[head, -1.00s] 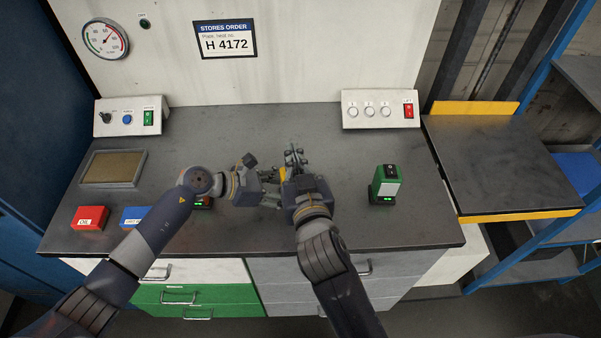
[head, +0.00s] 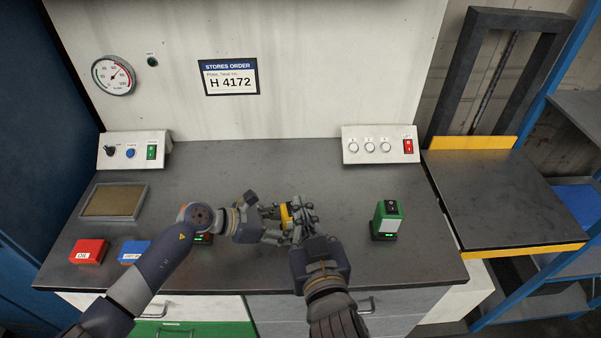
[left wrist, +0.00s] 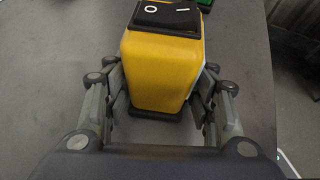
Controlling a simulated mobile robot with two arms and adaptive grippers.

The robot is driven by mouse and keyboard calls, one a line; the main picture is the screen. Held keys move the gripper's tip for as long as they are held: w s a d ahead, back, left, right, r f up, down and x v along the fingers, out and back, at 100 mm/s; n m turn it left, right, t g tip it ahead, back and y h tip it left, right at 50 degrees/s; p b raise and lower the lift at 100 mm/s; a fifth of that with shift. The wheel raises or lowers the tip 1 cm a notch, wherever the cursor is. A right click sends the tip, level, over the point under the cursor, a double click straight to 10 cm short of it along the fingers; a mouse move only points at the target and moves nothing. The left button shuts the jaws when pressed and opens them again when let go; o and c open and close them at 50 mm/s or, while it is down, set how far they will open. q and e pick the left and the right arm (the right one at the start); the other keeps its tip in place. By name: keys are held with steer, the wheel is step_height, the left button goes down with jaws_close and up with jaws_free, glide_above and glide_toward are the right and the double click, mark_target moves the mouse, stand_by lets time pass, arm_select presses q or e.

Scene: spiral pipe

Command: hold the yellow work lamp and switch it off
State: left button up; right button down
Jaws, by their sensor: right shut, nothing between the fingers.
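The yellow work lamp (head: 286,214) is near the middle of the bench, partly hidden by my grippers in the head view. In the left wrist view the lamp (left wrist: 160,70) fills the space between the fingers, its black rocker switch marked O and I on top.
A green lamp (head: 386,222) stands to the right on the bench (head: 350,260). Another device (head: 204,239) shows partly behind my left arm. Red (head: 89,252) and blue (head: 133,251) boxes sit at the front left. Switch panels (head: 381,147) (head: 134,150) line the back.

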arm_select(q)
steer(key=o, duration=0.4)
steer(key=shift+c, duration=0.2)
